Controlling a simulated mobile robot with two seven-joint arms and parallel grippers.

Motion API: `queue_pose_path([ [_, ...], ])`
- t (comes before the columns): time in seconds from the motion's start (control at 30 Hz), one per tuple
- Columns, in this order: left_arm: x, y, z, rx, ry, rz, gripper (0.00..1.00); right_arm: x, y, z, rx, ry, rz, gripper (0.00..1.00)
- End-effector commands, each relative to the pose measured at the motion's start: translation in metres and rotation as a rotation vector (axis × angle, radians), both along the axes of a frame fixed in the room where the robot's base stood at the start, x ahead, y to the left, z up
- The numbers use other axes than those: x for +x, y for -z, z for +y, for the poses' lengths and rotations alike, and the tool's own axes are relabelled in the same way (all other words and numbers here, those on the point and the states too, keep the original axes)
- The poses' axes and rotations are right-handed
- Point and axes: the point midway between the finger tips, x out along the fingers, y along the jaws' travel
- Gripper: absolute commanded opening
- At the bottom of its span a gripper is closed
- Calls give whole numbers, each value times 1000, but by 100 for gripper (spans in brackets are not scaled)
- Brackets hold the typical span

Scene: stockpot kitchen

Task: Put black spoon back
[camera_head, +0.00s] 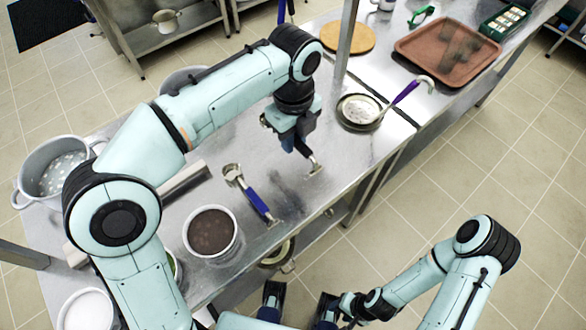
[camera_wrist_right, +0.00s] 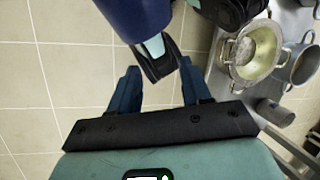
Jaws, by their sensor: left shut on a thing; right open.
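My left gripper (camera_head: 301,143) is low over the middle of the steel table (camera_head: 345,185). It is shut on a slim dark utensil (camera_head: 315,166) with a pale, hooked metal end showing below the fingers. This may be the black spoon; the gripper hides most of it, and I cannot see its bowl. A blue-handled ladle (camera_head: 258,203) lies on the table left of this gripper, apart from it. My right gripper (camera_head: 299,302) is open and empty, low in front of the table; its spread blue fingers also show in the right wrist view (camera_wrist_right: 157,88).
A pot with brown contents (camera_head: 211,232) stands near the front edge and a grey stockpot (camera_head: 58,172) at left. A shallow pan (camera_head: 352,122) with a purple-handled utensil (camera_head: 406,92) stands at right. Beyond are a round board (camera_head: 347,37) and brown tray (camera_head: 430,48).

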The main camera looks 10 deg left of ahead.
Motion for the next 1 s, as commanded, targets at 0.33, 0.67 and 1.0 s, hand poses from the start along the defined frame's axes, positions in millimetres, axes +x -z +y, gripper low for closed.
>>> queue_pose_path([
  [0.33, 0, 74, 0, 1, -2, 2, 0, 1, 17, 0, -3, 4, -11, 48],
  [0.67, 0, 113, 1, 2, -3, 4, 0, 4, 23, 0, -3, 5, -23, 48],
  [1.0, 0, 121, 0, 0, -3, 0, 0, 5, 23, 0, -4, 6, -27, 48],
])
